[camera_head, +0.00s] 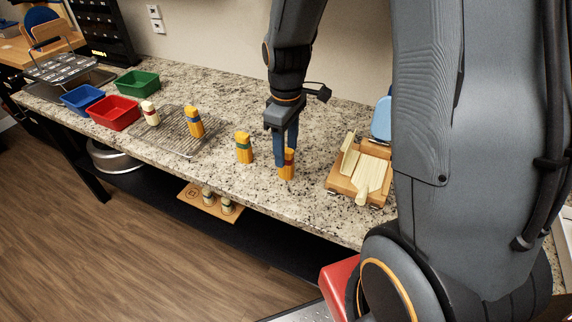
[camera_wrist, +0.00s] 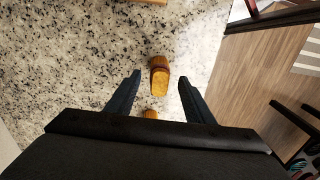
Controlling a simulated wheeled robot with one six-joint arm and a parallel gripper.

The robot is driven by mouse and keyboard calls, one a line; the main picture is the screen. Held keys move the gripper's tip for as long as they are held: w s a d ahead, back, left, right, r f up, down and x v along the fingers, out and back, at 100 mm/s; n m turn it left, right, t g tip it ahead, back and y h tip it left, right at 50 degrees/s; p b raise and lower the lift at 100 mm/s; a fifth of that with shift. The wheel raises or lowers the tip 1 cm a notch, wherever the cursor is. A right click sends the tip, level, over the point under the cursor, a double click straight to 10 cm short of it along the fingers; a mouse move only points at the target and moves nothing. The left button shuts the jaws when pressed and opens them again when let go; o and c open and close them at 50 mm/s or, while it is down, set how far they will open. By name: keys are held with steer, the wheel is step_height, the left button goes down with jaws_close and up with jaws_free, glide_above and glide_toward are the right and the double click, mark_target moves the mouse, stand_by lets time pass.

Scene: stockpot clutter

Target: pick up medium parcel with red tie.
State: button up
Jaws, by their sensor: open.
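The parcel with the red tie (camera_head: 287,172) is orange-yellow and stands upright on the granite counter. My gripper (camera_head: 286,148) points down at it, open, with its fingers in front of and close to the parcel's upper part. In the wrist view the same parcel (camera_wrist: 160,78) appears between the two open fingertips (camera_wrist: 159,80), with gaps on both sides. I cannot tell how far down the fingers reach. A similar parcel with a green tie (camera_head: 243,148) stands just to the left.
A wooden tray (camera_head: 340,184) with pale pieces lies to the right. To the left are a wire rack (camera_head: 176,140), a blue-tied parcel (camera_head: 194,122), a cream red-banded one (camera_head: 150,114), and red (camera_head: 113,116), blue (camera_head: 82,100) and green bins (camera_head: 138,83). The counter behind the gripper is clear.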

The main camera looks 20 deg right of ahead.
mark_target(286, 165)
steer(key=shift+f+p, duration=1)
steer(key=shift+f, duration=2.2)
steer(key=c, duration=1.2)
steer(key=shift+r, duration=0.15)
